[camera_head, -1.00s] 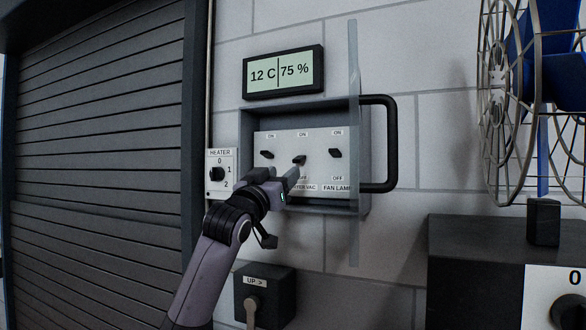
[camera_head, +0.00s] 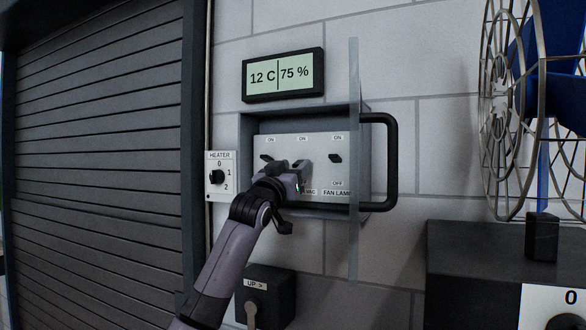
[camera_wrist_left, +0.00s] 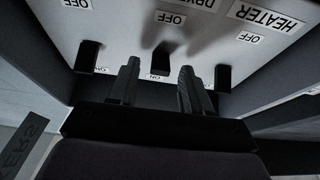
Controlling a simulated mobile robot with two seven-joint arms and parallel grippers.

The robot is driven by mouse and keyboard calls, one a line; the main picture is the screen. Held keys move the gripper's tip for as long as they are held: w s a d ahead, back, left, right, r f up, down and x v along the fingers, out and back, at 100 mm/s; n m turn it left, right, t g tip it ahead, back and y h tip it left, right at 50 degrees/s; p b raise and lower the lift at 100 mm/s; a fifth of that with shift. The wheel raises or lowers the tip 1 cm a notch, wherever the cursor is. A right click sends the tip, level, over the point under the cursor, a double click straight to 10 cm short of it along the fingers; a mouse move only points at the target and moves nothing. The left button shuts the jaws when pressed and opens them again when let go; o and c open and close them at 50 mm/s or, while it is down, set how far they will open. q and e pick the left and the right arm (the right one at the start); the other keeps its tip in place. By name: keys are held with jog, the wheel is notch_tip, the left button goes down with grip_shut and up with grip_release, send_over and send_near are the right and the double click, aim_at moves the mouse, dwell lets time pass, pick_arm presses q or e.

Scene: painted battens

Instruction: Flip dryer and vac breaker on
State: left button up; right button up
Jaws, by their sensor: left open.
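The breaker panel (camera_head: 318,148) sits in a grey wall box with three black switches. The middle one, labelled VAC below, is the dryer and vac breaker; my left gripper (camera_head: 290,165) hides it in the head view. In the left wrist view, upside down, the breaker switch (camera_wrist_left: 161,58) lies between the spread fingers of my open left gripper (camera_wrist_left: 158,80), near its ON label. I cannot tell whether they touch it. The heater switch (camera_wrist_left: 223,76) and the fan lamp switch (camera_wrist_left: 87,55) lie outside the fingers. My right gripper does not show.
The box's transparent cover (camera_head: 353,240) stands open, with a black handle (camera_head: 392,160) on the right. A heater dial (camera_head: 217,177) is left of the box, a display (camera_head: 283,74) above, and an UP lever box (camera_head: 265,290) below. A caged fan (camera_head: 505,100) stands right.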

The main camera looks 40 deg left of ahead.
pick_arm(q)
grip_shut()
jog(key=shift+r, duration=0.1)
jog(key=shift+s+r+g+h, duration=0.1)
jog(key=shift+r+g+h, duration=0.3)
jog(key=shift+g, duration=0.5)
jog(key=shift+s+r+g+h, duration=0.1)
jog(key=shift+r+g+h, duration=0.1)
jog(key=shift+r+g, duration=0.55)
jog(key=shift+w+r+g+h, duration=0.15)
jog(key=shift+r+g+h, duration=0.2)
jog(key=shift+g, duration=0.55)
jog(key=shift+w+r+g+h, duration=0.1)
jog(key=shift+r+g+h, duration=0.2)
jog(key=shift+g, duration=0.55)
jog(key=shift+f, duration=0.1)
grip_release()
